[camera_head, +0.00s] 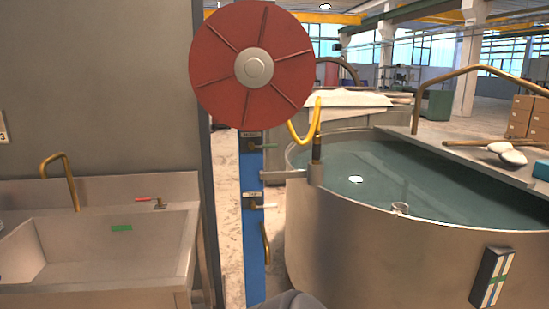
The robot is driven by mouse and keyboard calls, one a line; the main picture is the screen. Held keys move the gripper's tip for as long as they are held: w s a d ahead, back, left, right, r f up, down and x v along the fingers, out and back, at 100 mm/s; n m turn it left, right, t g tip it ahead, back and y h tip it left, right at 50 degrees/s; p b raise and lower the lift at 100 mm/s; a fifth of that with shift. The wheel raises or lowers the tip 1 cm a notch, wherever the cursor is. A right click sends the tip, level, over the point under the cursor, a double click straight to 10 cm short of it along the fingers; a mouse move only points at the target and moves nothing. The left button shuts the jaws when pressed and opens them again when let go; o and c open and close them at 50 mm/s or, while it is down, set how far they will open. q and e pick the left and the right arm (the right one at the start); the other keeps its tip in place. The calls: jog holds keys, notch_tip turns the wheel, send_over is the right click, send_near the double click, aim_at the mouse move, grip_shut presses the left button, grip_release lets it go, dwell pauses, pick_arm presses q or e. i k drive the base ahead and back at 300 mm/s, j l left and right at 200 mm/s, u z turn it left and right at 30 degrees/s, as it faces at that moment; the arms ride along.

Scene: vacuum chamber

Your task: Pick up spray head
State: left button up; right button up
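The likely spray head (316,150) is a slim dark piece with a brass-coloured collar. It stands upright in a metal bracket (290,174) at the left rim of the large round tank. A yellow hose (314,120) curves from its top toward the red reel (225,62). The lower part of the spray head is hidden by the bracket. Neither of my grippers is in view. A grey rounded part, probably mine, shows at the bottom edge.
The tank (390,250) holds water (400,178). A blue post (252,215) with valve handles stands below the reel. A steel sink (110,245) is at the left. A shelf (460,150) with a brass rail spans the tank's right side.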

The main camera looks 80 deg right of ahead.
aim_at(317, 138)
jog(key=z, duration=3.05)
jog(key=i+j, duration=0.15)
jog(key=i, duration=0.45)
